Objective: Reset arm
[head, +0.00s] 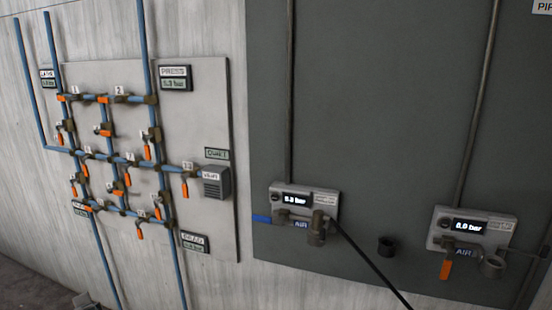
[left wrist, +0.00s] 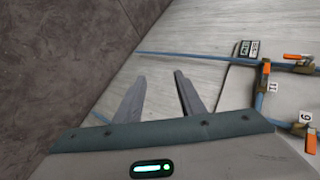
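My left gripper (left wrist: 160,82) shows in the left wrist view. Its two grey fingers are apart, with nothing between them. Pale wall and floor lie beyond the fingertips, and the piped panel (left wrist: 236,94) is to their right. In the head view only a small grey part shows at the bottom left edge, and I cannot tell whether it is part of my arm. My right gripper is in neither view.
The valve panel (head: 202,115) carries blue pipes and several orange-handled valves. The dark panel (head: 385,130) holds a left gauge unit (head: 327,202) with a blue handle and a right gauge unit (head: 500,229) with an orange handle. A black hose (head: 370,262) slants down between them.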

